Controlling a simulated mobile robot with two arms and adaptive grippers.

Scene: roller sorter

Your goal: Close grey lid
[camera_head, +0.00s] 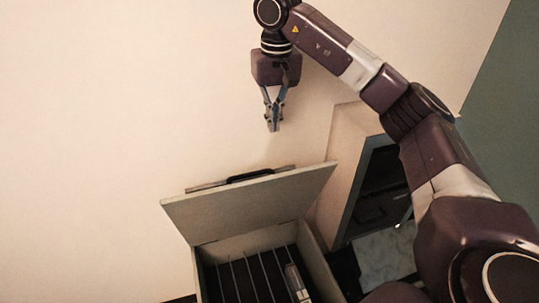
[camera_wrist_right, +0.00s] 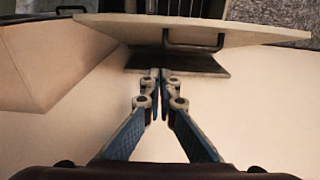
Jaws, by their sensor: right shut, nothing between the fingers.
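The grey lid (camera_head: 250,205) stands raised on its box in the head view, tilted up so the box is open. A dark handle (camera_head: 250,175) sits along the lid's upper back side. In the right wrist view the lid (camera_wrist_right: 270,35) crosses the top, with its handle (camera_wrist_right: 193,42) in the middle. My right gripper (camera_head: 272,128) is shut and empty, pointing down above and behind the lid, apart from it. Its fingers also show in the right wrist view (camera_wrist_right: 160,75). My left gripper is out of view.
The open box (camera_head: 320,265) has several thin dividers inside and an item at its right side. A light cabinet (camera_head: 345,150) with a dark opening stands right of the box. A pale wall lies behind; the space left of my right gripper is clear.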

